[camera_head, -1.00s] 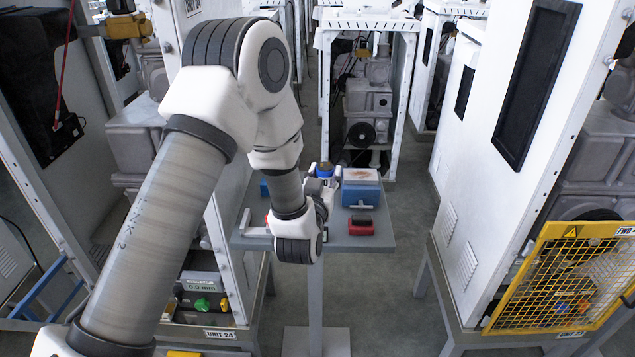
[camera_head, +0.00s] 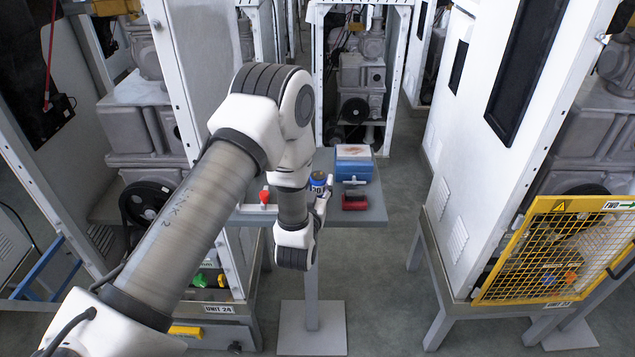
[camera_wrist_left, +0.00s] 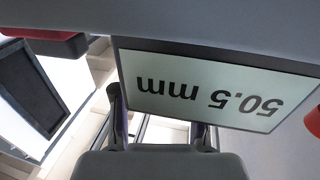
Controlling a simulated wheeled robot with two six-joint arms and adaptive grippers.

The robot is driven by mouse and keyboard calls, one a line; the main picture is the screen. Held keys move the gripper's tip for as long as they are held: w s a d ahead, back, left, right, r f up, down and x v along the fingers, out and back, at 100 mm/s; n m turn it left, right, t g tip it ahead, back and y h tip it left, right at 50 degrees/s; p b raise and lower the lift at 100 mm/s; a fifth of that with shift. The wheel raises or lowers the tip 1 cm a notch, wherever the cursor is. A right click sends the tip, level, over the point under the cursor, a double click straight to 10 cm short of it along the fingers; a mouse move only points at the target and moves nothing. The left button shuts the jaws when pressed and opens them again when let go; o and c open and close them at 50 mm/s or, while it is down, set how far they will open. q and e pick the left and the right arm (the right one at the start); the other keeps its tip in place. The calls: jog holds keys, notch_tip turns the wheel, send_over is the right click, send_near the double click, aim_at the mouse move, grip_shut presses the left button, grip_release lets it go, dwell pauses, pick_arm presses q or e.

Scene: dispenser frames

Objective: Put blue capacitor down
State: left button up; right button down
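The blue capacitor (camera_head: 318,180) has a blue top and a white label with dark figures. It is upright at the grey table (camera_head: 372,213), left of the blue box. My left gripper (camera_head: 321,194) is at the capacitor, with its wrist on the near side. The gripper looks shut on it, but the contact is partly hidden by my arm. In the left wrist view the two fingers (camera_wrist_left: 160,128) stand apart. My right gripper is not in view.
A blue box (camera_head: 354,171) with a pale top stands right of the capacitor, with a red block (camera_head: 355,201) in front. A red knob (camera_head: 265,196) stands at the left of the table. White cabinets flank the table; a yellow mesh guard (camera_head: 548,257) is at right.

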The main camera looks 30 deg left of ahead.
pick_arm(q)
jog(key=shift+o, duration=1.4)
jog(key=shift+w, duration=0.15)
